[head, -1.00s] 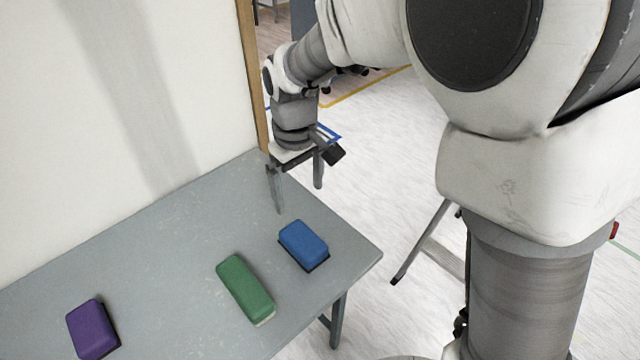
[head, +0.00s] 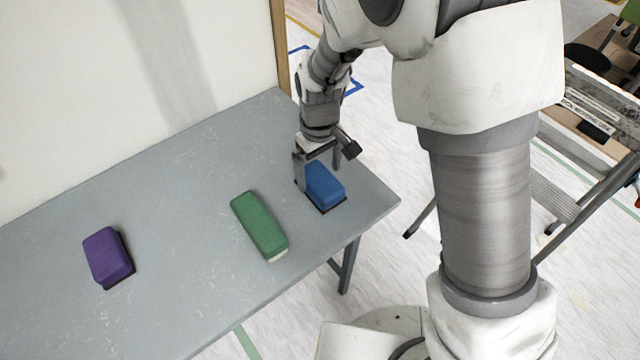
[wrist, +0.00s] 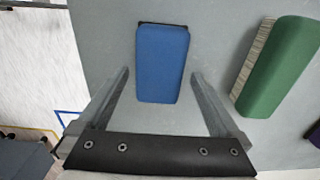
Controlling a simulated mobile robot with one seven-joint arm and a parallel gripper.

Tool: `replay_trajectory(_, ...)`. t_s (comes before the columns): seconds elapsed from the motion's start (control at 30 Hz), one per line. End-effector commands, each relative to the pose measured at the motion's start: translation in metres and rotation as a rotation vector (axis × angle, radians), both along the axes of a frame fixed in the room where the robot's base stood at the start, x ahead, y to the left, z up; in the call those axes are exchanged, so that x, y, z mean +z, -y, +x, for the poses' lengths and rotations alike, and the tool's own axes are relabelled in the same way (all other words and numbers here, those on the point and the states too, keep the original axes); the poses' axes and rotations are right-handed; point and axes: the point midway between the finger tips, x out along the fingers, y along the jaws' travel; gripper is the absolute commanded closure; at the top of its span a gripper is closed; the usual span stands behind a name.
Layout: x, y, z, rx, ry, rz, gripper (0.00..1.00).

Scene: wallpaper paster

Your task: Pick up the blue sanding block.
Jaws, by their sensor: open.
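The blue sanding block (head: 325,186) lies on the grey table near its right end. It also shows in the wrist view (wrist: 162,62), ahead of and between the lines of the two fingers. My gripper (head: 318,176) is open and empty, with its fingers pointing down at the far end of the block. In the wrist view my gripper (wrist: 160,78) has one finger on each side of the block's near end, with a gap on both sides. Whether the fingertips are down at the block's height is hard to tell.
A green block (head: 259,226) lies left of the blue one, and it shows at the right in the wrist view. A purple block (head: 107,257) lies further left on the grey table (head: 180,200). A white wall panel (head: 60,90) stands behind. A stepladder (head: 590,160) stands on the right.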

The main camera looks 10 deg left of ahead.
Motion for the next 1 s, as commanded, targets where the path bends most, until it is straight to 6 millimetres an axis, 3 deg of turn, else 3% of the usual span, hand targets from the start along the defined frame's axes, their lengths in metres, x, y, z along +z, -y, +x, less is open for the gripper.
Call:
replay_trajectory(0.2, -0.036, 0.001, -0.001, 0.0, -0.002, -0.002, 0.0)
replay_trajectory(0.47, -0.04, 0.001, 0.0, 0.0, -0.001, -0.001, 0.0)
replay_trajectory(0.9, -0.039, 0.001, 0.0, 0.0, -0.001, -0.001, 0.77)
replay_trajectory(1.0, -0.039, 0.001, 0.0, 0.0, 0.0, 0.0, 0.81)
